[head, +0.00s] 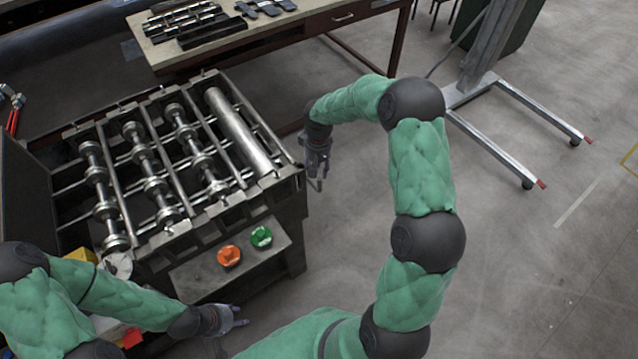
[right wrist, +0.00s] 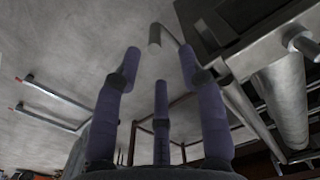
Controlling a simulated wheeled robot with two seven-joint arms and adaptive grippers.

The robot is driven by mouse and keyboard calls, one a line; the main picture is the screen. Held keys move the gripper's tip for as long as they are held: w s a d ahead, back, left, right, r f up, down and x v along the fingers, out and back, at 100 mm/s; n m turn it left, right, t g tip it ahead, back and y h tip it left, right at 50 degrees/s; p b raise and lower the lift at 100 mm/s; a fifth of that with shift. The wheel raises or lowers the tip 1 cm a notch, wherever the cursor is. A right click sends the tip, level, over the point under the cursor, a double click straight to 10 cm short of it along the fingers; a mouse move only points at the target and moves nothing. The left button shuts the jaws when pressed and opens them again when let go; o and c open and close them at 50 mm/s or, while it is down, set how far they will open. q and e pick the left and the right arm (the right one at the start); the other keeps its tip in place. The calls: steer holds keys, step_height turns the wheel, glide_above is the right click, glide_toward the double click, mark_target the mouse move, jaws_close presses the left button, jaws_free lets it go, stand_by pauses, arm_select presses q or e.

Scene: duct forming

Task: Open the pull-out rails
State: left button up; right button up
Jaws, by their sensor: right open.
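The duct-forming machine (head: 290,180) stands at the left in the head view, with rollers across its open top. In the right wrist view its metal side (right wrist: 245,35) fills the upper right. A crank-like handle (right wrist: 155,40) with a short cylindrical grip and thin bent rod shows just beyond my right fingers. My right gripper (head: 318,168) is open and empty beside the machine's right edge; its spread fingers show in the right wrist view (right wrist: 160,75). My left gripper (head: 232,317) looks open and empty, low in front of the machine. I cannot tell which parts are the pull-out rails.
A small front panel carries an orange-red button (head: 229,256) and a green button (head: 261,237). A workbench (head: 325,22) with metal parts stands behind the machine. A wheeled stand's legs (head: 515,160) spread on the right.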

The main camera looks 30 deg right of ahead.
mark_target(320, 184)
steer(key=shift+w+d+r, duration=0.15)
steer(key=shift+d+r, duration=0.2)
steer(key=shift+d, duration=0.1)
step_height(320, 184, down, 10)
steer(key=shift+f, duration=0.25)
jaws_close()
